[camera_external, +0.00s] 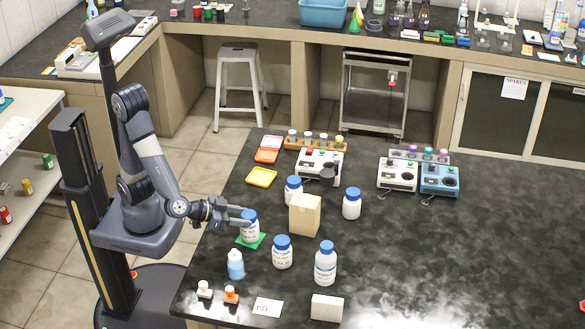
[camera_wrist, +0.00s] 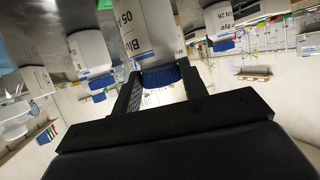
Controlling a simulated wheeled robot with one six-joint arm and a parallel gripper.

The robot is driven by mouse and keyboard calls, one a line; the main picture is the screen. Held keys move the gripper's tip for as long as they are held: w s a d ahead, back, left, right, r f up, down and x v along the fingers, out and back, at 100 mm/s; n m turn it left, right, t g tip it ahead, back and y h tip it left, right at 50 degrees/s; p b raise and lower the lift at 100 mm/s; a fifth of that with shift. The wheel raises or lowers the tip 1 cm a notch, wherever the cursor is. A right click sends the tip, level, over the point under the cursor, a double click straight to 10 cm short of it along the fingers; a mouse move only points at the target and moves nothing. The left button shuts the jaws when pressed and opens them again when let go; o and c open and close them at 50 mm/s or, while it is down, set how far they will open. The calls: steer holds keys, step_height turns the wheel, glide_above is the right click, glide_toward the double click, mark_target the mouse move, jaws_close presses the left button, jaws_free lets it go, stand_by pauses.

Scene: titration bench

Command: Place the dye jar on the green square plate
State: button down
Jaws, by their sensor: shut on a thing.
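My gripper (camera_external: 240,218) is shut on a white jar with a blue lid (camera_external: 250,228). The jar is upright, over the green square plate (camera_external: 240,243), whose edges show around its base. I cannot tell whether it touches the plate. Another blue-lidded jar (camera_wrist: 224,22) at the right there seems to read "Dye". Which jar that is in the external view, I cannot tell.
Similar jars (camera_external: 282,252) (camera_external: 325,265) stand in front right, others (camera_external: 293,190) (camera_external: 351,204) behind right. A tan box (camera_external: 305,214) stands right of the held jar. A light-blue bottle (camera_external: 236,265) stands just in front of the plate.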

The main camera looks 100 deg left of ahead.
steer(key=c, duration=0.8)
jaws_free()
steer(key=shift+f, duration=0.1)
steer(key=shift+r, duration=0.25)
steer(key=p+v, duration=0.2)
steer(key=v, duration=1)
